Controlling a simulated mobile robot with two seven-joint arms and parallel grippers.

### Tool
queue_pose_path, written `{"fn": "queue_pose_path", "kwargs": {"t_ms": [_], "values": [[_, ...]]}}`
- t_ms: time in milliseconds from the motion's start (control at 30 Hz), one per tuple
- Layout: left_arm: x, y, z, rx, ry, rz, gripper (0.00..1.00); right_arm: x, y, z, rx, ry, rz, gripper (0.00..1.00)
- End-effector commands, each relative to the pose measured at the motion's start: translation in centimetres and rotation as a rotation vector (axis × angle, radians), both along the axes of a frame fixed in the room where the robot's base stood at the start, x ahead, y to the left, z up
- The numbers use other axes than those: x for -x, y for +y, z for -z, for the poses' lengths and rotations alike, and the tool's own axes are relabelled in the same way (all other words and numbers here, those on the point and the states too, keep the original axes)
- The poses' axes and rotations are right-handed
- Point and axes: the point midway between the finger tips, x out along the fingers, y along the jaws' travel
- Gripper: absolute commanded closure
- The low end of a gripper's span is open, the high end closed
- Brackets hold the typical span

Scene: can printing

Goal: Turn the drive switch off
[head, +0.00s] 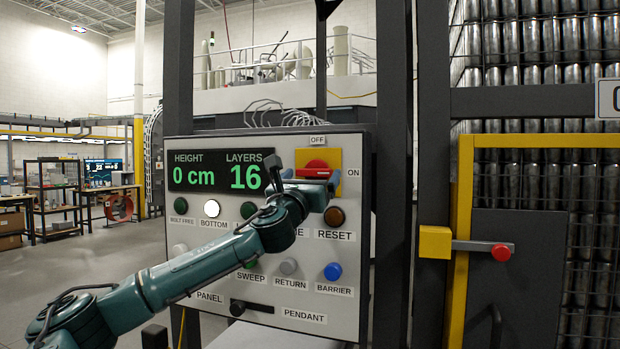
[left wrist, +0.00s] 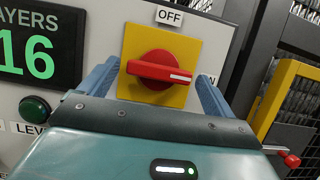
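The drive switch is a red rotary knob (head: 317,168) on a yellow square plate at the top right of the control panel. It also shows in the left wrist view (left wrist: 158,70). Its handle lies roughly horizontal, with the white mark at the right end towards the ON label; the OFF label is above the plate. My left gripper (head: 311,178) is open in front of the switch. In the left wrist view, its two blue fingers stand to the left and right of the knob, with visible gaps to the handle. My right gripper is not in view.
The grey panel (head: 340,270) carries a display (head: 220,172) reading 0 cm and 16, and several buttons below, partly hidden by my left arm. A dark post (head: 398,230) stands right of the panel. Further right is a yellow-framed gate (head: 463,200) with a red-knobbed latch (head: 502,252).

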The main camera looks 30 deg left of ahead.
Motion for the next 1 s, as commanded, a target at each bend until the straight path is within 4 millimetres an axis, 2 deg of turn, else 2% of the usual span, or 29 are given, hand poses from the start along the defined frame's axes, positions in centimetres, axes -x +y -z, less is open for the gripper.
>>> {"fn": "queue_pose_path", "kwargs": {"t_ms": [67, 467, 767, 1000], "values": [[0.02, 0.02, -0.01, 0.0, 0.0, 0.0, 0.17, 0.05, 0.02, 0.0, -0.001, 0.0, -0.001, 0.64], [0.03, 0.02, 0.0, 0.0, 0.0, -0.001, 0.5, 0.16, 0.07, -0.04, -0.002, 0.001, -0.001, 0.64], [0.0, -0.05, 0.04, 0.035, -0.007, 0.0, 0.5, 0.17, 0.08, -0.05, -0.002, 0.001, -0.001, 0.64], [-0.06, -0.21, 0.1, 0.168, -0.038, 0.0, 0.5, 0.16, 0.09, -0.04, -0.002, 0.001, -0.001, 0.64]]}}
